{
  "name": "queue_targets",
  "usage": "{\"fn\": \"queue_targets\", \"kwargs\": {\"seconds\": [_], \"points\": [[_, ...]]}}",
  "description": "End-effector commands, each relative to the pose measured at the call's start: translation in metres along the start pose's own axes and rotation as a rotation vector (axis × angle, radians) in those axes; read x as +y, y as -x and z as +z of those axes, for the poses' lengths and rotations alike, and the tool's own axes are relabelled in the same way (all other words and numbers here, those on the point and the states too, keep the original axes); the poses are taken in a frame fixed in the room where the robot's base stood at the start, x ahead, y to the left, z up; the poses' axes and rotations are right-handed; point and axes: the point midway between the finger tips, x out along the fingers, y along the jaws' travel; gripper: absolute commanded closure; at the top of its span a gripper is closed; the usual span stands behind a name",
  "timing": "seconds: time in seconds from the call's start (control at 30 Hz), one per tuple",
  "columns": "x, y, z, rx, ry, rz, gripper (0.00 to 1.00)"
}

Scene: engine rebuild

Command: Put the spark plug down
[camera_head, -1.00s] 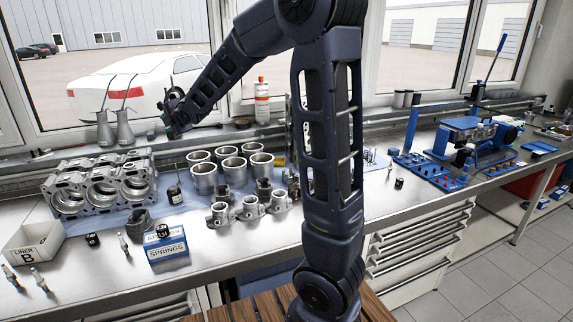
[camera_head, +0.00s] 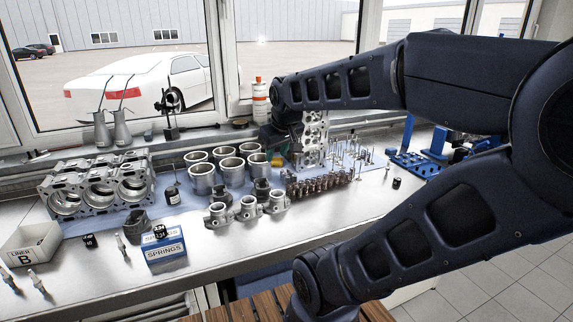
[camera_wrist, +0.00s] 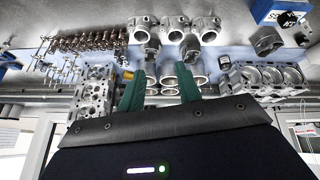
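A white-and-metal spark plug (camera_head: 121,246) is on the bench left of the blue springs box. Two more plugs (camera_head: 38,282) (camera_head: 9,279) are near the bench's left front edge, by the white liner box. My gripper (camera_head: 276,156) is right of the cylinder liners, in front of the orange-and-white bottle, far from the plugs. In the wrist view its green fingers (camera_wrist: 160,88) are apart, with no spark plug visible between them. Liners show beyond the fingers. My gripper is partly hidden by my own arm in the head view.
The springs box (camera_head: 166,247), liner box (camera_head: 33,244) and engine block (camera_head: 98,190) occupy the left. Cylinder liners (camera_head: 203,180), a cylinder head (camera_head: 313,140) and a camshaft row (camera_head: 318,184) crowd the middle. Bare bench shows along the front.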

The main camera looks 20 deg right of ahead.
Motion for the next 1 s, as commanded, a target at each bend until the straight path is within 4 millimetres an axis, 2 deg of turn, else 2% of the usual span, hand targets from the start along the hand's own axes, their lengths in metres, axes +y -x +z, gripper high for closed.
{"fn": "queue_targets", "kwargs": {"seconds": [0.03, 0.1, 0.27, 1.0], "points": [[-0.001, 0.004, 0.016, -0.021, -0.062, -0.001, 0.66], [-0.003, 0.008, 0.033, -0.051, -0.133, -0.006, 0.66], [-0.006, 0.012, 0.054, -0.09, -0.22, -0.012, 0.66], [-0.007, 0.012, 0.056, -0.094, -0.23, -0.013, 0.66]]}}
